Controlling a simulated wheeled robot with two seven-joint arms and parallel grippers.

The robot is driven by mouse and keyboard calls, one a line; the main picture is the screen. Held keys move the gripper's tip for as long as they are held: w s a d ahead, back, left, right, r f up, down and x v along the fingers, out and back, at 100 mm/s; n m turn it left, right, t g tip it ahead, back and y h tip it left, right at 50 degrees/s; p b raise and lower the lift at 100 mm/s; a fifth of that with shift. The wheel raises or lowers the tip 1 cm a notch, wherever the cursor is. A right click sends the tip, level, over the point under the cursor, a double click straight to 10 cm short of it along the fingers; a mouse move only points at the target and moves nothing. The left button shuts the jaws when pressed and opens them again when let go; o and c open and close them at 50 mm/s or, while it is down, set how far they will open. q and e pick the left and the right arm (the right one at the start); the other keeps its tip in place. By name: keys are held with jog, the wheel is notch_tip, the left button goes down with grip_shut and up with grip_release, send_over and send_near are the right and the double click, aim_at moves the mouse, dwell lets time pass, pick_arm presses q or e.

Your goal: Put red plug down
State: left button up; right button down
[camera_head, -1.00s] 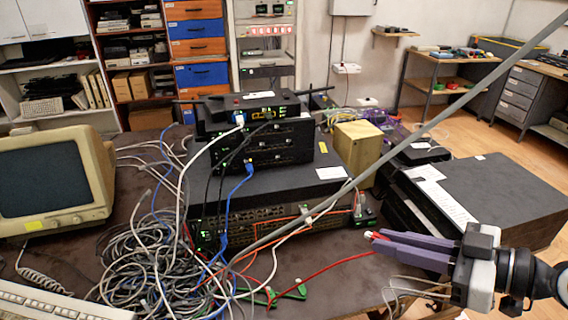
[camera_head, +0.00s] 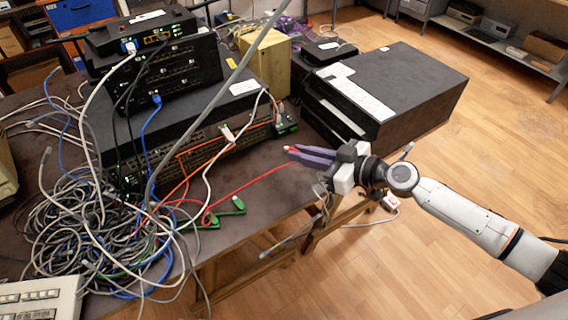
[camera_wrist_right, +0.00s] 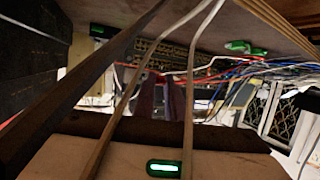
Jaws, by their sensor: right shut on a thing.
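The red plug (camera_head: 289,149) is between the tips of my right gripper's purple fingers (camera_head: 296,151), which are shut on it. Most of the plug is hidden by the fingers. Its red cable (camera_head: 250,185) runs left to the cable heap. The gripper is near the right edge of the dark table (camera_head: 262,207), in front of the rack devices; I cannot tell its height above the table. In the right wrist view the purple fingers (camera_wrist_right: 158,97) show dimly, with red cable across their tips. My left gripper is not in view.
Stacked network devices (camera_head: 180,118) stand behind, with a small green-lit block (camera_head: 286,122) at their right end. A black case (camera_head: 390,90) lies at the back right. A cable heap (camera_head: 85,225) and green connectors (camera_head: 232,206) lie to the left. Bare table lies between connectors and gripper.

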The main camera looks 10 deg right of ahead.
aim_at(301, 181)
notch_tip(301, 181, down, 8)
jog(key=shift+b, duration=0.9)
